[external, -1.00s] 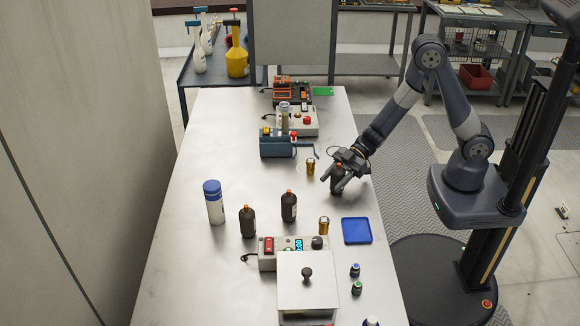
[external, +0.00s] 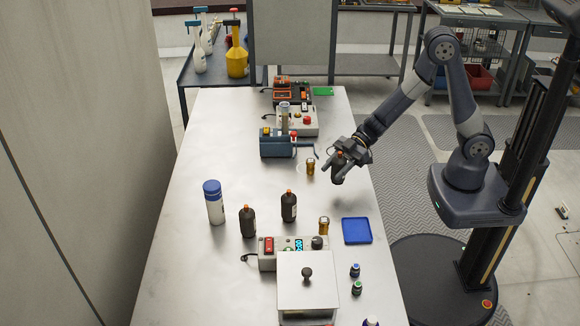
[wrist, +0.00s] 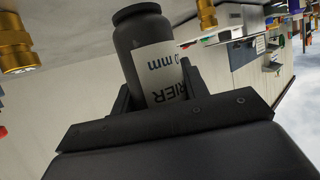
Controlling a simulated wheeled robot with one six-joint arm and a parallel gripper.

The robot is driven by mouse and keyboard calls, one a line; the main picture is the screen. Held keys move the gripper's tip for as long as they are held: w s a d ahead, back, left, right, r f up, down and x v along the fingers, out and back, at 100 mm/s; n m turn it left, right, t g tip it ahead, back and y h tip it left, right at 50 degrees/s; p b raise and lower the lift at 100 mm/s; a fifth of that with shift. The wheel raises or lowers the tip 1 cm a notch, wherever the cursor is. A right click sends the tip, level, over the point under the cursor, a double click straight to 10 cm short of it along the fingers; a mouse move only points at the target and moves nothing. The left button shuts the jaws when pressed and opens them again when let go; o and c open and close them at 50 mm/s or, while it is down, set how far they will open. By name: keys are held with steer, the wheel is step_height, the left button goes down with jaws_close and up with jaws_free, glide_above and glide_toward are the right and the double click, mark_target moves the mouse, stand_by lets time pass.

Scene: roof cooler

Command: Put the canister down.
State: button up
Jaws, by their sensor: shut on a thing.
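My gripper (external: 345,166) is shut on a dark canister (external: 338,174) near the right edge of the metal table (external: 185,260). In the wrist view the dark grey canister (wrist: 142,42) sits between the two fingers, with a white label facing the camera. It appears to be held just above the tabletop; the exact gap is hard to tell. Two similar dark bottles with orange caps, a left one (external: 247,222) and a right one (external: 289,207), stand upright on the table.
A blue square tray (external: 356,231) lies by the right edge.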

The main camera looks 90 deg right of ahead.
mark_target(334, 161)
step_height(334, 161, up, 5)
steer(key=shift+f+p, duration=0.15)
steer(key=shift+p, duration=0.2)
steer(key=shift+w+r, duration=0.2)
steer(key=shift+r, duration=0.15)
steer(key=w+a, duration=0.3)
steer(key=w, duration=1.1)
steer(key=w+a, duration=0.3)
steer(key=w, duration=1)
steer(key=shift+n+g+y, duration=0.3)
steer(key=shift+n+y, duration=0.1)
steer(key=f, duration=0.6)
steer(key=f+b, duration=0.1)
steer(key=f, duration=0.2)
steer(key=shift+w+f, duration=0.25)
steer(key=shift+f, duration=0.15)
steer(key=o, duration=1.2)
steer(key=shift+c, duration=0.2)
